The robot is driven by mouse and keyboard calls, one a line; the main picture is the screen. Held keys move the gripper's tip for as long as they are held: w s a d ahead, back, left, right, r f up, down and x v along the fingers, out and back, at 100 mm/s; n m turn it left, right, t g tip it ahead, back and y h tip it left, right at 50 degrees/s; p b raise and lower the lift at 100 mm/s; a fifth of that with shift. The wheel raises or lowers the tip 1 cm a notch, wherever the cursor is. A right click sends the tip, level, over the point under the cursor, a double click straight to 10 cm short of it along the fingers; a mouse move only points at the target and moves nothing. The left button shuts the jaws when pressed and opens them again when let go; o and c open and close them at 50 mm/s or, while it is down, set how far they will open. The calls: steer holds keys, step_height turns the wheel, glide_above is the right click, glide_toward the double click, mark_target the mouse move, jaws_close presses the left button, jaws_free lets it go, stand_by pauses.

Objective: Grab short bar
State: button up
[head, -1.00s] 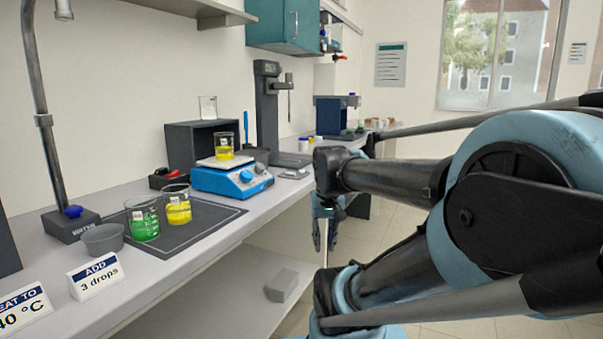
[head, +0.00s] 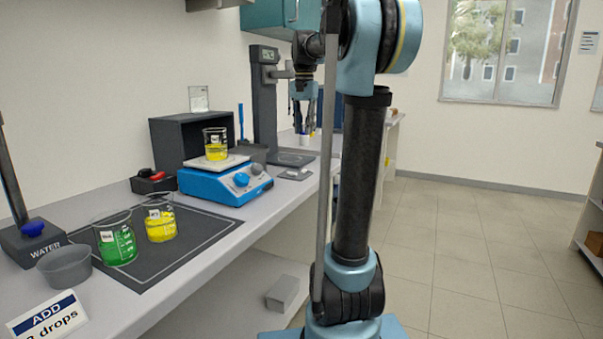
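I cannot make out a short bar for certain in the head view. A small grey tray (head: 295,174) lies on the bench right of the blue hotplate, with small items on it too tiny to tell apart. My gripper (head: 304,130) hangs pointing down above the bench, at the far side near the grey stand, partly beside my own arm. Its two fingers appear apart with nothing seen between them. It is above and beyond the small tray, not touching it.
The blue hotplate (head: 228,182) bears a beaker of yellow liquid (head: 215,150). A tall grey stand (head: 264,105) rises behind. Green (head: 118,245) and yellow (head: 160,222) beakers stand on a dark mat (head: 185,250). A grey block (head: 283,291) lies on the lower shelf. Floor at right is clear.

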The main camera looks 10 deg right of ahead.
steer(key=w+r, duration=0.1)
steer(key=w, duration=0.2)
glide_above(304, 172)
steer(key=f, duration=1.1)
steer(key=shift+w+a+f, duration=0.3)
steer(key=shift+w+f, duration=0.05)
steer(key=shift+f, duration=0.05)
steer(key=shift+w+d+f, duration=0.15)
steer(key=shift+f, duration=1.2)
steer(key=shift+w+d+f, duration=0.1)
steer(key=shift+f, duration=1.25)
steer(key=c, duration=0.5)
